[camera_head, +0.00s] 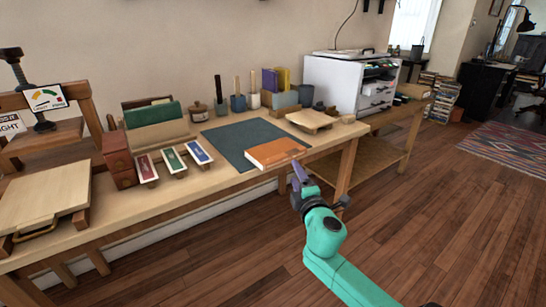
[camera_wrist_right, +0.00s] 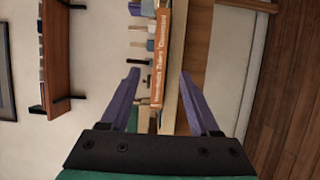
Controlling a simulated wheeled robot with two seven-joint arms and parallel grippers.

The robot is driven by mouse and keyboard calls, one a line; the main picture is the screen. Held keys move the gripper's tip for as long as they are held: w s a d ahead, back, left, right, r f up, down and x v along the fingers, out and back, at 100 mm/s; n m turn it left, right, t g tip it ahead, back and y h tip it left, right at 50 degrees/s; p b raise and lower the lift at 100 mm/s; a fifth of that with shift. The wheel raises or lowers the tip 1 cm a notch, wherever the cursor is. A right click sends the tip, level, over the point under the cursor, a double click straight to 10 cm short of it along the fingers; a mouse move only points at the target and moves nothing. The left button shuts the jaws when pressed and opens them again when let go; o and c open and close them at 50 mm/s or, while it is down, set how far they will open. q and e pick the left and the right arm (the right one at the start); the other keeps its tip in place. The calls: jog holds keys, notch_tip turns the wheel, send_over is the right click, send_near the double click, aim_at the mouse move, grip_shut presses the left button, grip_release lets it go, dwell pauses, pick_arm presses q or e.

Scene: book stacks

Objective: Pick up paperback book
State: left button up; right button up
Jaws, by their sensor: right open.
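The paperback book (camera_head: 274,153) has an orange cover and lies flat on the workbench, partly over the front right corner of a dark mat. Its orange, lettered spine (camera_wrist_right: 158,60) runs upright in the right wrist view, in the gap between the fingers. My right gripper (camera_head: 298,170) is at the bench's front edge, close to the book's right end. Its purple fingers are spread apart in the right wrist view (camera_wrist_right: 160,74), with nothing gripped. I cannot tell whether the fingertips reach past the book's edge. My left gripper is not in view.
The dark mat (camera_head: 238,139) covers the middle of the wooden workbench (camera_head: 225,190). A wooden board (camera_head: 311,119) lies behind and right of the book. Red, green and blue-topped blocks (camera_head: 173,160) stand to the left.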

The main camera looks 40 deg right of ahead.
aim_at(285, 160)
jog(key=x, duration=0.5)
jog(key=a+x, duration=0.1)
jog(key=x, duration=0.2)
jog(key=shift+w+b, duration=0.4)
jog(key=shift+w, duration=0.05)
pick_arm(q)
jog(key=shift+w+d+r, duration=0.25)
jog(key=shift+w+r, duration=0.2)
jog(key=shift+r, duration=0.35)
pick_arm(e)
jog(key=shift+s, duration=0.1)
grip_shut()
